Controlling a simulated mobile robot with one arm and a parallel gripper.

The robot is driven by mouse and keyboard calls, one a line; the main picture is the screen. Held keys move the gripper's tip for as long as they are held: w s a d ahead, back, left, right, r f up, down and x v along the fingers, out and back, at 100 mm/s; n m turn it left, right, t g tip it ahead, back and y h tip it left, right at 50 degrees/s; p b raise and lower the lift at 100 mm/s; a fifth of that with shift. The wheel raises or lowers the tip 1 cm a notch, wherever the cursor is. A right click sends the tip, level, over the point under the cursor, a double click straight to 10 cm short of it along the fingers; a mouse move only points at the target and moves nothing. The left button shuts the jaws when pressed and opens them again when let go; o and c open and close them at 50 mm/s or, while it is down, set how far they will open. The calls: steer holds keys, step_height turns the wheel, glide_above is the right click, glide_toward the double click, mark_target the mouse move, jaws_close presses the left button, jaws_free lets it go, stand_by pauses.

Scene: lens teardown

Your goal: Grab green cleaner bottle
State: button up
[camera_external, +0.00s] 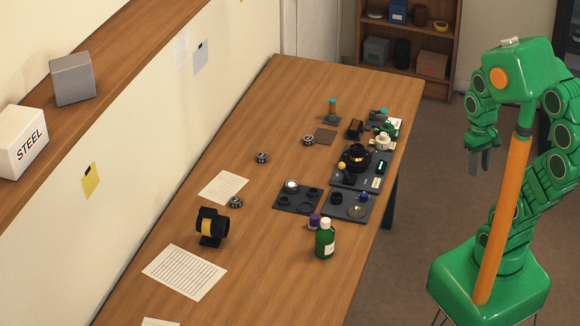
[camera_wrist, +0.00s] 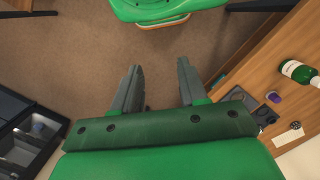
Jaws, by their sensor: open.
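The green cleaner bottle (camera_external: 325,240), with a white cap and a pale label, stands upright near the right edge of the wooden table in the external view. It also shows at the right edge of the wrist view (camera_wrist: 297,71). My gripper (camera_external: 482,160) hangs beside my orange column, to the right of the table and well apart from the bottle. In the wrist view my gripper (camera_wrist: 160,80) has its two grey fingers spread, with only brown floor between them. Nothing is held.
A small purple-capped bottle (camera_external: 314,222) stands right beside the green bottle. Dark trays (camera_external: 347,211) with lens parts lie behind it. A black lens on a stand (camera_external: 210,227) and paper sheets (camera_external: 185,271) lie to the left. The table's near end is mostly clear.

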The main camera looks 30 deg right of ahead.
steer(key=shift+o, duration=0.3)
steer(key=o, duration=0.8)
